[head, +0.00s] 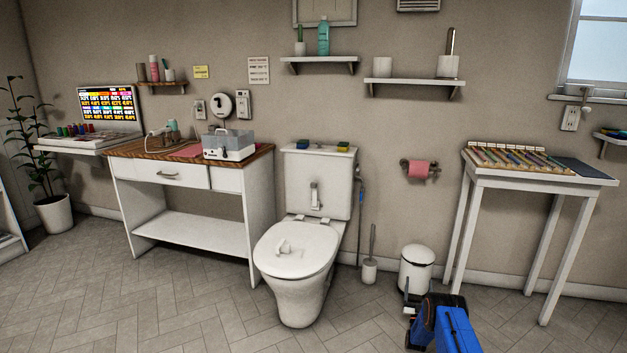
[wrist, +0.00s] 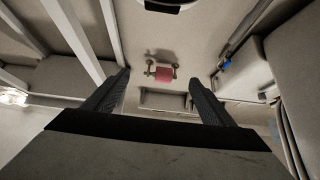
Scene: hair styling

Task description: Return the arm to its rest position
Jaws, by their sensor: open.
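My gripper (wrist: 160,78) is open in the wrist view, its two dark fingers spread wide. Nothing is between the fingertips; the pink paper roll (wrist: 158,73) shows beyond them on the wall, apart from the gripper. In the head view, part of my blue arm (head: 456,332) shows at the bottom edge, right of centre, in front of the white bin. The fingers cannot be made out clearly there. The wrist view looks turned upside down compared with the head view.
The white pedal bin (head: 416,268) stands just behind my arm. The toilet (head: 296,250) and toilet brush (head: 370,268) are to its left. A white side table (head: 598,178) with coloured strips stands to the right. Floor (head: 170,310) is clear at the front left.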

